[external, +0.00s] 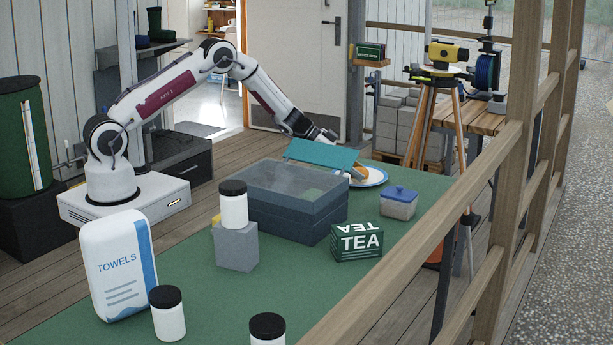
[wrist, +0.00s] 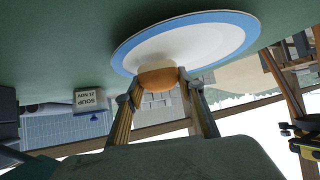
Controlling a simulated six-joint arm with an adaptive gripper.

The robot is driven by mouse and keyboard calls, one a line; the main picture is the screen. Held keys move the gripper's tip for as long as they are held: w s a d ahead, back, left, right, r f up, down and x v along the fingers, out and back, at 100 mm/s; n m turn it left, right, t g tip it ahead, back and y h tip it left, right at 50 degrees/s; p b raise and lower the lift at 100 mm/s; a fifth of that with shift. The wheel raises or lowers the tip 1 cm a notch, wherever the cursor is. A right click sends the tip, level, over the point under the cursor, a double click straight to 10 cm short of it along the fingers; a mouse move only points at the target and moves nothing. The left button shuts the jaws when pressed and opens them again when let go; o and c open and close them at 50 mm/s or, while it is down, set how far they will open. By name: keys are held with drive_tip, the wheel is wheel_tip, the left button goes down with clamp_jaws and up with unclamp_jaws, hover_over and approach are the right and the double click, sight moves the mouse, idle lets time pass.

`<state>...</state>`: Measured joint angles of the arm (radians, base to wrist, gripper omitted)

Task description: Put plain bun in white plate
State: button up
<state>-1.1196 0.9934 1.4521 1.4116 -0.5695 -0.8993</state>
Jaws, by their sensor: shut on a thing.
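The plain bun (wrist: 158,76) is round and orange-brown. In the wrist view it sits between the two fingertips of my gripper (wrist: 160,90), which is shut on it. The white plate (wrist: 195,45) has a blue rim, and the bun overlaps its edge in this view. I cannot tell whether the bun touches the plate. In the external view the plate (external: 377,178) lies on the green table beyond the dark box, with the bun (external: 357,174) showing at its left side. My gripper is mostly hidden there behind a teal panel.
The teal panel (external: 320,153) stands tilted behind the dark clear-topped box (external: 290,200). A blue-lidded tub (external: 399,203) and a green tea box (external: 357,242) stand nearer the camera. A white jar (external: 233,205) stands on a grey block (external: 236,248). A soup box (wrist: 90,100) shows in the wrist view.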

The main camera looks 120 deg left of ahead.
drive_tip(key=shift+f, duration=0.25)
drive_tip(key=o, duration=1.2)
drive_tip(key=shift+r, duration=0.1)
drive_tip(key=shift+r, duration=0.15)
drive_tip(key=v, duration=1.2)
drive_tip(key=shift+w+r, duration=0.15)
